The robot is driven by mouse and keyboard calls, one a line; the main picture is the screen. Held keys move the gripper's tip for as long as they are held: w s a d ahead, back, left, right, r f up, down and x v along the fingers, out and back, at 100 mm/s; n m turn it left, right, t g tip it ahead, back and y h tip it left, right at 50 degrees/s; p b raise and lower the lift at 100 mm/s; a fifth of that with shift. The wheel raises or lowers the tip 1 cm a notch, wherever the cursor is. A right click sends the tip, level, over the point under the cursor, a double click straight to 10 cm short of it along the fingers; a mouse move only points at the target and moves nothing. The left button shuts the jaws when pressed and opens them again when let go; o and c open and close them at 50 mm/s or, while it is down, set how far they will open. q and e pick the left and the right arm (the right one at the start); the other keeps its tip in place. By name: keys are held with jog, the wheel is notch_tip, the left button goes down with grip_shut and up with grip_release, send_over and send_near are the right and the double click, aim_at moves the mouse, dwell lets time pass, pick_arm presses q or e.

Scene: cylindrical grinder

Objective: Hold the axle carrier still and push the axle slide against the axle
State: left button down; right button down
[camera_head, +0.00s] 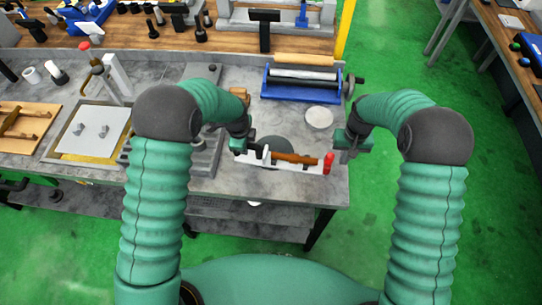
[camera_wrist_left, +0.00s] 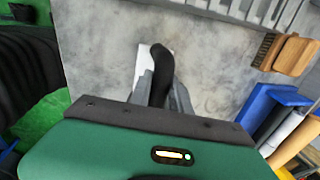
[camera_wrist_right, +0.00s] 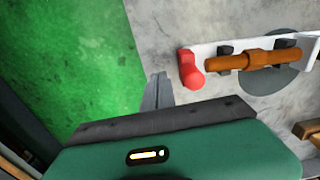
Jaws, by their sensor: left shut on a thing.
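The axle carrier (camera_head: 300,168) is a pale bar over the front of the grey bench, and it also shows in the right wrist view (camera_wrist_right: 205,50). The orange-brown axle (camera_head: 294,158) lies along it on dark supports. A red knobbed part (camera_head: 328,163), seemingly the axle slide, is at the carrier's right end, apart from the axle in the right wrist view (camera_wrist_right: 190,70). My left gripper (camera_head: 243,147) is shut on a dark curved part (camera_wrist_left: 160,75) at the carrier's left end. My right gripper (camera_wrist_right: 158,90) is empty, fingers together, beside the red part.
A round grey disc (camera_head: 277,148) lies under the carrier. A white disc (camera_head: 319,117) and a blue tray with rollers (camera_head: 303,91) are behind. Grey machine parts (camera_head: 203,155) stand left. The bench's right edge is close to my right gripper, with green floor beyond.

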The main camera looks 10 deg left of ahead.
pick_arm(q)
jog(key=shift+d, duration=0.15)
pick_arm(e)
jog(key=shift+w+a, duration=0.2)
jog(key=shift+a, duration=2.9)
jog(key=shift+d, duration=0.2)
jog(key=shift+d+r, duration=0.1)
jog(key=shift+d, duration=1.1)
pick_arm(q)
jog(key=shift+s+f, duration=0.1)
pick_arm(e)
jog(key=shift+r, duration=3.9)
pick_arm(q)
jog(key=c, duration=1.1)
grip_release()
